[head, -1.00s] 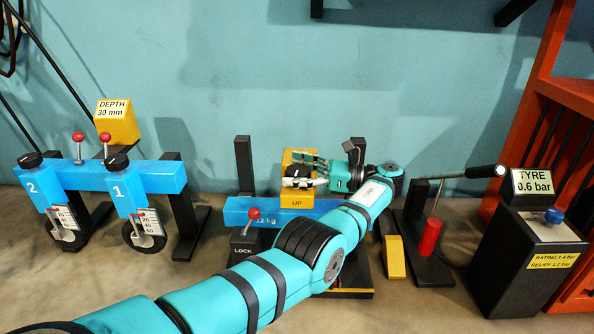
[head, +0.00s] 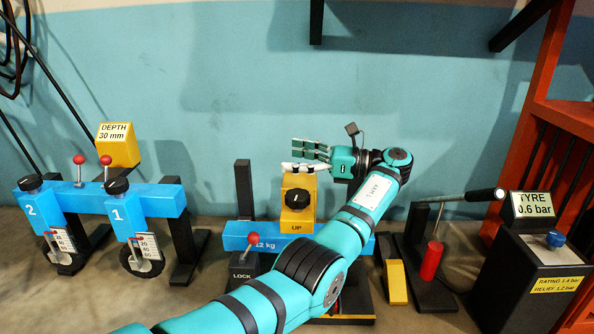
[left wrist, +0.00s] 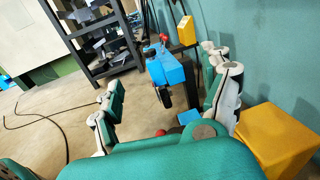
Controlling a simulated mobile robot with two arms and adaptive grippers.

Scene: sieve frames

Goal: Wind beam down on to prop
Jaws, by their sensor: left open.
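The blue beam (head: 236,237) marked 12 kg lies low between black uprights. A yellow box (head: 296,222) marked UP stands at it, with a black knob (head: 295,199) on its front. My left gripper (head: 312,160) is open and empty above the box, apart from the knob. In the left wrist view its fingers (left wrist: 165,103) are spread with nothing between them, and the yellow box (left wrist: 277,140) is at the lower right. I cannot tell which part is the prop. My right gripper is not in view.
A red-knobbed LOCK lever (head: 252,239) stands in front of the beam. A yellow wedge-like piece (head: 396,282) and a red cylinder stand (head: 431,260) are to the right, beside a black tyre box (head: 530,280). A blue two-wheel unit (head: 155,198) stands left.

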